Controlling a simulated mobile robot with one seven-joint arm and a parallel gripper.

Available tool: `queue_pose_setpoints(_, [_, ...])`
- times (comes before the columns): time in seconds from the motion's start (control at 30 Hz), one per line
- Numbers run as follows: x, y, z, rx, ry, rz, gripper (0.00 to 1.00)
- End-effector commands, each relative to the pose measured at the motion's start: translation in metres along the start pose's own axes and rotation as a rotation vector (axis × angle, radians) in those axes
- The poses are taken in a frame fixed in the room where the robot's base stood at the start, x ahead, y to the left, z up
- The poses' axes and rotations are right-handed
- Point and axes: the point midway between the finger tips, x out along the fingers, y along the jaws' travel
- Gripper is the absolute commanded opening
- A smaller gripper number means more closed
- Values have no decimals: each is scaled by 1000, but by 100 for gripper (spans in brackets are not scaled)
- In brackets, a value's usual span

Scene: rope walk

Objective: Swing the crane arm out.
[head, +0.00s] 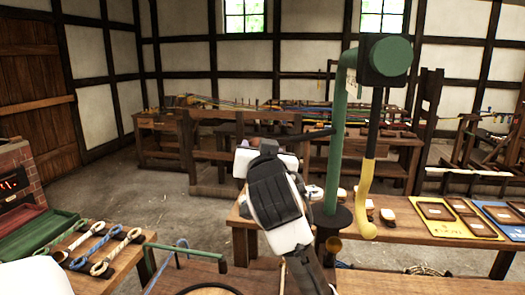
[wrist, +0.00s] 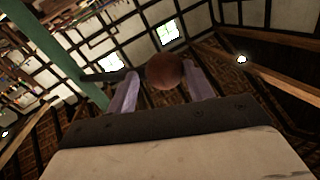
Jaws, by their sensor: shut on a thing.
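The crane has a green upright post (head: 335,150) in a dark round base on the wooden table. A dark handle bar (head: 314,134) runs left from the post. In the wrist view, a round brown knob (wrist: 165,70) at the end of this bar sits between the pale fingers of my gripper (wrist: 160,88), which is shut on it.
A bench (head: 390,222) behind the crane holds brushes and framed boards. Rope loops (head: 100,250) and a green tray (head: 40,235) lie at the lower left. A low green bent rod (head: 185,249) stands in front. Rope-laden frames fill the back; open floor lies between.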

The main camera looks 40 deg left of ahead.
Motion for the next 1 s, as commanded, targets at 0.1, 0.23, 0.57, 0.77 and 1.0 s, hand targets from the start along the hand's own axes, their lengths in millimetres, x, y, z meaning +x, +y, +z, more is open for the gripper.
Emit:
queue_pose_setpoints(0.1, [7, 3, -1, 5, 2, 8, 11])
queue_pose_setpoints(0.23, [8, 2, -3, 5, 5, 6, 11])
queue_pose_setpoints(0.57, [8, 1, -5, 2, 8, 5, 11])
queue_pose_setpoints(0.77, [8, -1, -3, 1, 3, 2, 61])
queue_pose_setpoints(1.0, [5, -3, 1, 1, -2, -3, 61])
